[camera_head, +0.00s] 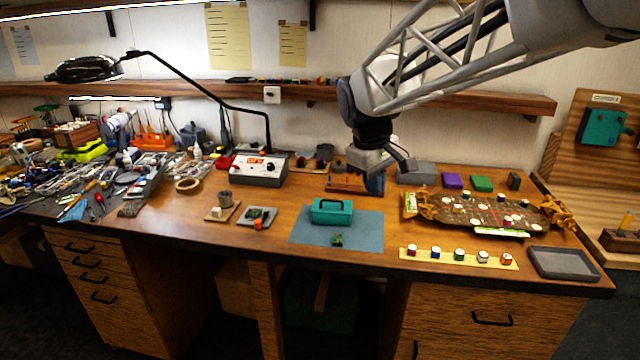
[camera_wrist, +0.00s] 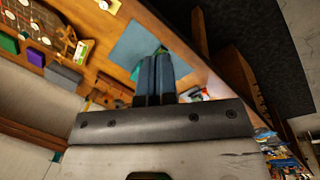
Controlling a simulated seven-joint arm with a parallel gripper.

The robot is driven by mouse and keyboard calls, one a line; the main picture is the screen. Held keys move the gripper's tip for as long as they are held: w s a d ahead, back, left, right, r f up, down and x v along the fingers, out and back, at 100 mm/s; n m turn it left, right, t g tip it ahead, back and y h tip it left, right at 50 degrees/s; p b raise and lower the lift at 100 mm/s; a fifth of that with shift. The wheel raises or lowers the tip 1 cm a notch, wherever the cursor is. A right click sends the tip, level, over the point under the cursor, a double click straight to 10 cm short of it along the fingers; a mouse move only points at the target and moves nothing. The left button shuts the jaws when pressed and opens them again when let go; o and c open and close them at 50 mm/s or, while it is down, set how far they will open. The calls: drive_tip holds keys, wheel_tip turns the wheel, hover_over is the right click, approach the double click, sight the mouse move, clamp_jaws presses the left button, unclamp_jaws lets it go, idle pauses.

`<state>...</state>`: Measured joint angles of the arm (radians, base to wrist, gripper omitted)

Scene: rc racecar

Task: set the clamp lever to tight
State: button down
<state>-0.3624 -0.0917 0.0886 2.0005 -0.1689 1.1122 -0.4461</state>
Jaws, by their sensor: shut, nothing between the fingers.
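My gripper (camera_head: 375,184) hangs over the back middle of the workbench, fingers pointing down. In the wrist view my gripper (camera_wrist: 158,60) shows two dark blue fingers side by side, shut with nothing between them. A low brown and orange fixture (camera_head: 343,184) stands just left of the fingers in the head view. I cannot make out a clamp lever for sure in either view, or its setting. A teal block with a handle (camera_head: 332,211) sits on a blue mat (camera_head: 365,228) in front of my gripper. A small green piece (camera_head: 337,240) lies on the mat.
Right of my gripper stand a grey block (camera_head: 417,174), a purple block (camera_head: 453,181) and a green block (camera_head: 481,183). A racecar chassis (camera_head: 480,210) lies at the right. A control box with a lamp (camera_head: 258,169) stands left. The left end is cluttered with tools.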

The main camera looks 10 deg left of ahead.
drive_tip(key=w+a+f+n, duration=0.2)
drive_tip(key=w+a, duration=0.2)
drive_tip(key=a, duration=0.4)
drive_tip(key=w+a+f+n+h, duration=0.1)
drive_tip(key=w+a+f+n, duration=0.1)
drive_tip(key=w+a, duration=0.35)
drive_tip(key=w+a+f+n, duration=0.2)
drive_tip(key=a, duration=0.8)
drive_tip(key=w+a+f+n+h, duration=0.1)
drive_tip(key=a+f, duration=0.3)
drive_tip(key=a, duration=0.6)
drive_tip(key=w+a+f+n, duration=0.1)
drive_tip(key=a+f+n, duration=0.3)
drive_tip(key=a, duration=0.7)
drive_tip(key=shift+w+f+n+h, duration=0.3)
drive_tip(key=shift+f+h, duration=0.1)
drive_tip(key=shift+f, duration=0.1)
drive_tip(key=x, duration=0.9)
drive_tip(key=shift+w+d+f, duration=0.1)
drive_tip(key=shift+d+f, duration=0.05)
drive_tip(key=shift+f, duration=0.2)
drive_tip(key=d, duration=0.1)
drive_tip(key=w+d, duration=0.1)
drive_tip(key=shift+d, duration=0.3)
drive_tip(key=shift+w+d+f, duration=0.1)
drive_tip(key=shift+d, duration=0.5)
